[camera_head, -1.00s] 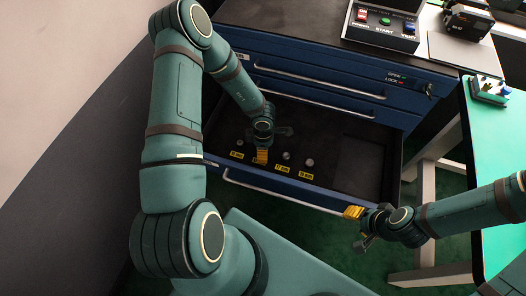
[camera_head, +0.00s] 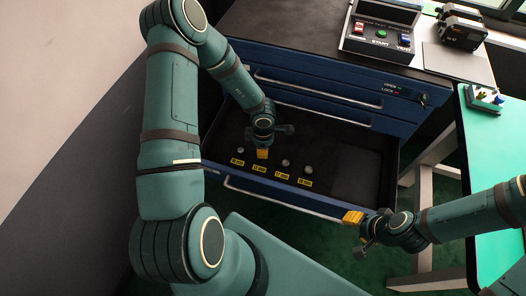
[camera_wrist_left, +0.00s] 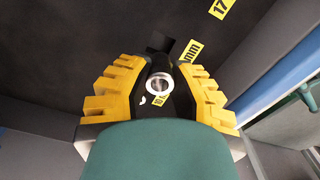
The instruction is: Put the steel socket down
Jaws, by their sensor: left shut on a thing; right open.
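The steel socket (camera_wrist_left: 158,85) shows in the left wrist view as a bright ring between the yellow finger pads. My left gripper (camera_head: 262,153) is shut on it, pointing down into the open drawer (camera_head: 345,165), by the second yellow label from the left (camera_head: 259,168). In the head view the fingers hide the socket, and I cannot tell whether it touches the drawer floor. My right gripper (camera_head: 360,230) is open and empty in front of the drawer's right corner.
Other sockets stand in the drawer, one to the left (camera_head: 240,150) and two to the right (camera_head: 285,162) of my left gripper, behind yellow labels. The drawer's right part is bare. A control box (camera_head: 380,38) stands on the cabinet top. A green table (camera_head: 495,135) is at the right.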

